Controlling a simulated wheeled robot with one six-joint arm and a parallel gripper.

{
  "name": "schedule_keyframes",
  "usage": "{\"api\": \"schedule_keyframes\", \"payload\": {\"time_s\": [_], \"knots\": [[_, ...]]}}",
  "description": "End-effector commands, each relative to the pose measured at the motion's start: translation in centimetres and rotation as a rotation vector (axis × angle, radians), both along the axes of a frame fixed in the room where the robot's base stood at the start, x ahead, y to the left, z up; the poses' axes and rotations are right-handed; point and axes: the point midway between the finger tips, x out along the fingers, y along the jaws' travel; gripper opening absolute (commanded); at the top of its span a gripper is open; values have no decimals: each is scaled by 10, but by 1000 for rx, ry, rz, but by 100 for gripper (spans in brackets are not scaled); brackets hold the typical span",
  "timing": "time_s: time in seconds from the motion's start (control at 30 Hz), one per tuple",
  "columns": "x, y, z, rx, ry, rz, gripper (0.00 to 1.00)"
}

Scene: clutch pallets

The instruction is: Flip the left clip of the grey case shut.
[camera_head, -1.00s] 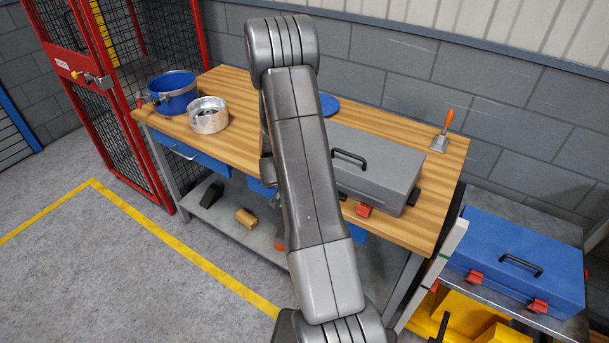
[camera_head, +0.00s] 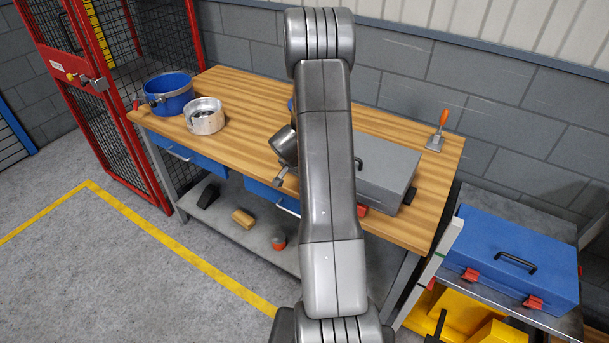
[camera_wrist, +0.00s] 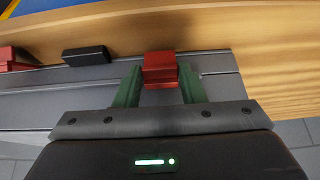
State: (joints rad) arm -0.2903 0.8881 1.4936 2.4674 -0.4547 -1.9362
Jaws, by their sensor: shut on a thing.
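The grey case (camera_head: 385,170) lies on the wooden bench, its left part hidden behind my arm in the head view. In the wrist view, my gripper (camera_wrist: 159,78) has its green fingers on either side of a red clip (camera_wrist: 159,66) at the edge of the grey case (camera_wrist: 215,68) and is shut on it. I cannot tell how far this clip is turned. Another red clip (camera_wrist: 10,58) shows at the left edge of the wrist view; a red clip also shows at the case's front in the head view (camera_head: 362,210). A black handle (camera_wrist: 86,55) lies between the two clips.
On the wooden bench (camera_head: 245,110) stand a blue pot (camera_head: 170,98) and a metal pot (camera_head: 204,118) at left. A blue case (camera_head: 505,250) sits on the lower shelf unit at right.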

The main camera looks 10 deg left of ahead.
Motion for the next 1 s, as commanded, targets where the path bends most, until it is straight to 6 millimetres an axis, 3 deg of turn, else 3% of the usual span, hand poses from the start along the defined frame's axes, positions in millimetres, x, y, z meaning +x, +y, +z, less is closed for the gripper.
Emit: {"api": "schedule_keyframes", "payload": {"time_s": [0.43, 0.47, 0.57, 1.0], "knots": [[1, 0, 0, 1, 4, 0, 13], [1, 0, 0, 1, 4, 0, 40], [1, 0, 0, 1, 4, 0, 58], [-4, 2, 10, 2, 3, 0, 58]]}}
